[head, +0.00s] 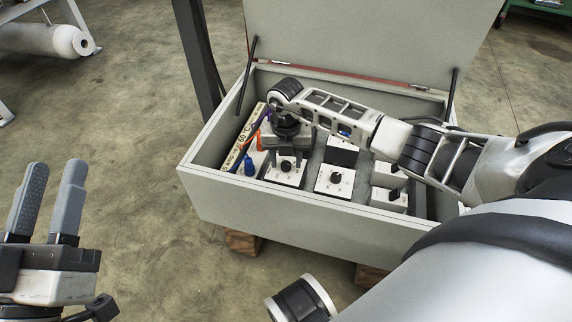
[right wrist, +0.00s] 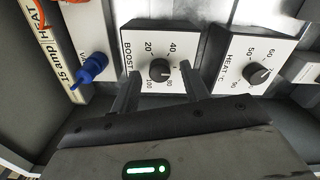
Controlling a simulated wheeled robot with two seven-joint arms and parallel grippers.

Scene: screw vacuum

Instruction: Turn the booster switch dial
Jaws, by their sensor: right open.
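The booster dial (right wrist: 160,70) is a small black knob on a white panel (right wrist: 150,50) marked "BOOST", with numbers from 20 to 100. In the head view the dial (head: 286,165) sits at the left of the open box. My right gripper (right wrist: 164,82) is open, with one finger on each side of the dial. The fingers look apart from the knob; I cannot tell whether they touch the panel. In the head view the right gripper (head: 291,156) points down over this panel. My left gripper (head: 56,170) is open and empty at the far left, outside the box.
A "HEAT °C" dial (right wrist: 258,74) is to the right of the booster panel. A blue valve knob (right wrist: 92,68) is to its left. The grey box (head: 290,212) has raised walls around the panels, and its lid (head: 365,45) stands open behind.

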